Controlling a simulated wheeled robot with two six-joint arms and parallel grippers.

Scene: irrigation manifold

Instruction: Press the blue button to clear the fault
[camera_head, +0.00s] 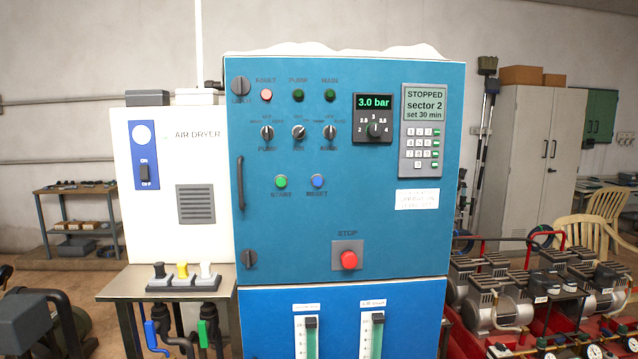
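The blue button (318,181) is a small round button labelled RESET on the door of the blue control cabinet (400,255). A green START button (281,182) sits just left of it. Above are a pale pink lamp (266,95) labelled FAULT and two dark green lamps, PUMP (298,95) and MAIN (330,95). The keypad display (425,104) reads "STOPPED sector 2 set 30 min". The pressure display (374,102) reads 3.0 bar.
A red STOP button (349,260) and several selector knobs share the door. A vertical handle (240,183) is at its left edge. The white air dryer (165,215) stands left, behind a small table (120,288) with three valve levers. Pumps (490,305) stand at right.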

